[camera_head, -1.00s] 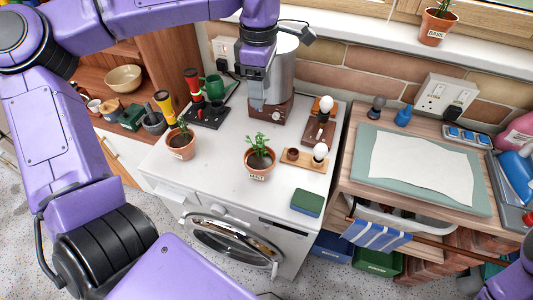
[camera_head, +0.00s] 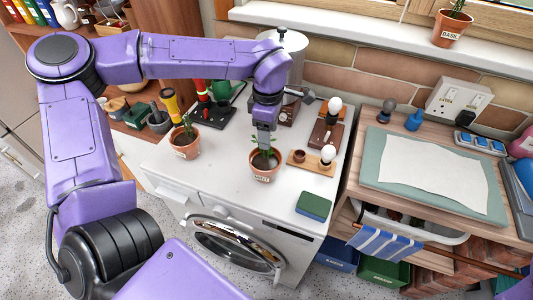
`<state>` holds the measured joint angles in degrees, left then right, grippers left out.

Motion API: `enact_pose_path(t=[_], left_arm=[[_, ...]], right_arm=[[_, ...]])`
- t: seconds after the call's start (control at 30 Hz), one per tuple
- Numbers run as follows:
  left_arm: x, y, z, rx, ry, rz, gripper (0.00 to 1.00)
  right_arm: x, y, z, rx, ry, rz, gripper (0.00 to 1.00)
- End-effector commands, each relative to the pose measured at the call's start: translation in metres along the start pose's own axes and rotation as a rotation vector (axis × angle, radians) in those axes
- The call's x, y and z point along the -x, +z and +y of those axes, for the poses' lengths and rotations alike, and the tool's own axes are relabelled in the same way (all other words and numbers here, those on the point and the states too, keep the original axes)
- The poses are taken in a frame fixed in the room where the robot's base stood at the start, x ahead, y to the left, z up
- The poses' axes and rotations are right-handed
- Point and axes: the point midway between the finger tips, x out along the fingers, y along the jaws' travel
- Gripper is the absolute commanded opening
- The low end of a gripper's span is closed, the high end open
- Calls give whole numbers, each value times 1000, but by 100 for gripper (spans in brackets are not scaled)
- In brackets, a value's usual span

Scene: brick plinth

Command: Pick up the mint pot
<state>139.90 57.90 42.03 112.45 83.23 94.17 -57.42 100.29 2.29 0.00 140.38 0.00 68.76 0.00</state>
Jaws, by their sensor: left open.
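A terracotta pot with a green plant (camera_head: 264,173) stands near the middle of the white worktop. Its white label is too small to read with certainty. A second terracotta pot with a plant (camera_head: 186,150) stands to its left, its label also unclear. A third pot, labelled BASIL (camera_head: 449,31), is on the windowsill. My left gripper (camera_head: 265,145) is open and points down at the middle pot, overlapping its plant and hiding part of it. I cannot tell whether the fingers touch the pot. My right gripper is out of view.
A green and blue sponge (camera_head: 313,206) lies in front. A metal canister (camera_head: 287,60) and a black tray (camera_head: 212,116) stand behind. The worktop's front left is clear.

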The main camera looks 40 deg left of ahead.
Motion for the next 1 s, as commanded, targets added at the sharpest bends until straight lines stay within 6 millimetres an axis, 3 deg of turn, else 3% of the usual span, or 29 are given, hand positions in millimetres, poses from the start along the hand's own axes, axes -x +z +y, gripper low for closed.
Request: enact_pose_path(t=[0.23, 0.4, 0.43, 0.83, 1.0], left_arm=[[-4, 0, 0, 0, 2, -1, 60], [-4, 0, 0, 0, 1, -1, 4], [-3, 0, 0, 0, 1, -1, 0], [-1, 0, 0, 0, 3, -1, 0], [11, 0, 1, 0, 5, -2, 0]], right_arm=[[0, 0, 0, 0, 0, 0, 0], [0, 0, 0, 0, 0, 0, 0], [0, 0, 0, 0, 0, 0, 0], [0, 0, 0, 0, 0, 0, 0], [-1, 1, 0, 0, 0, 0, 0]])
